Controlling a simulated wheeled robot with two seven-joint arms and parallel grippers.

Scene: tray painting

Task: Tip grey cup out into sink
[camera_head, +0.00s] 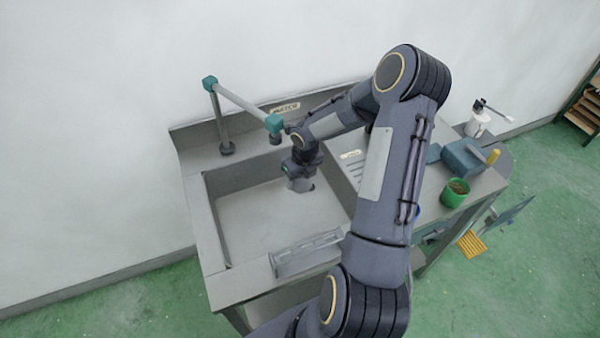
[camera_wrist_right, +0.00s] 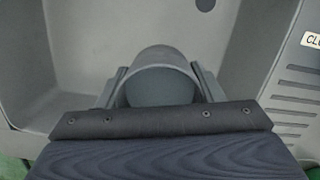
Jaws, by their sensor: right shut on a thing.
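The grey cup (camera_wrist_right: 162,82) is between the fingers of my right gripper (camera_wrist_right: 160,88) in the right wrist view. The gripper is shut on it. In the head view my right gripper (camera_head: 302,180) is over the sink (camera_head: 240,225), near its back right part, with the cup small and partly hidden by the gripper. I cannot tell the cup's exact tilt or whether anything is in it. The sink basin (camera_wrist_right: 75,45) lies behind the cup in the wrist view. My left gripper is not in view.
A faucet with teal joints (camera_head: 272,123) reaches over the sink's back. A clear rack or panel (camera_head: 305,255) stands at the sink's front edge. To the right are a green cup (camera_head: 455,193), a blue-grey box (camera_head: 463,160) and a white pump bottle (camera_head: 478,123).

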